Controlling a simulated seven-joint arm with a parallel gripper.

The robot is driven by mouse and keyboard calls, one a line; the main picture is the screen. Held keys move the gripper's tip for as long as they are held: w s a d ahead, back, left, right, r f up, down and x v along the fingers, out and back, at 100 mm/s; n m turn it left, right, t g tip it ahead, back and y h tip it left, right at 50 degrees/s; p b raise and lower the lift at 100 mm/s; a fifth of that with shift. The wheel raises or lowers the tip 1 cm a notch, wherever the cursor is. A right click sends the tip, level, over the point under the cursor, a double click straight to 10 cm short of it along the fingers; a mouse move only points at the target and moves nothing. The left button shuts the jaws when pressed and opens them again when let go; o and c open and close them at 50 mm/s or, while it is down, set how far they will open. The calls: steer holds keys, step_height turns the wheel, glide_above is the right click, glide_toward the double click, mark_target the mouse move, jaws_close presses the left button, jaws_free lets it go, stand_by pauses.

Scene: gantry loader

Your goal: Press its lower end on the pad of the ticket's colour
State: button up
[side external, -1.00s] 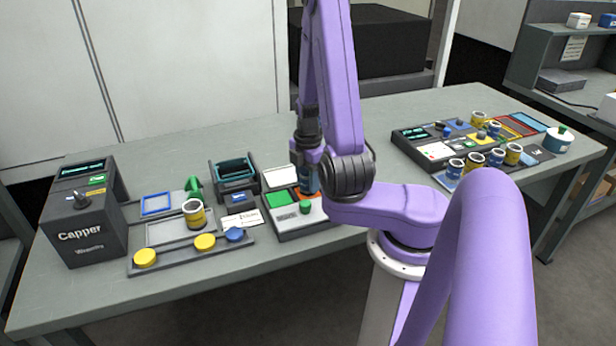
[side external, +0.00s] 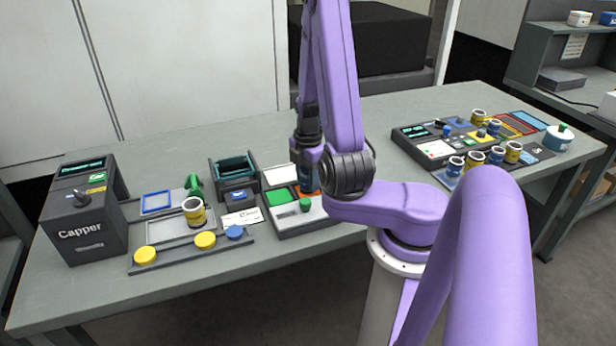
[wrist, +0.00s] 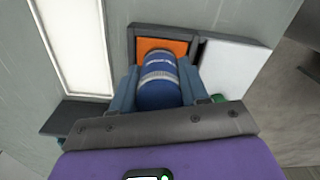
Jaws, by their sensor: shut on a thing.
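My gripper (side external: 307,172) is shut on a blue cylinder with pale grey bands, which shows between the fingers in the wrist view (wrist: 159,82). Its far end overlaps the orange pad (wrist: 165,45) in that view; I cannot tell whether they touch. In the side view the orange pad (side external: 314,193) is partly hidden by the gripper, just right of the green pad (side external: 279,197). A white card with small print (side external: 241,216), possibly the ticket, lies left of the pads; its print is unreadable.
A green knob (side external: 305,204) stands close in front of the pads. The Capper (side external: 82,215), a yellow jar (side external: 194,212) and yellow and blue caps are to the left. Several jars and panels (side external: 435,148) are to the right. The front table strip is clear.

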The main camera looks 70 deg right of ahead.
steer(key=shift+r, duration=3.05)
steer(key=shift+w+d, duration=0.1)
steer(key=shift+w, duration=0.05)
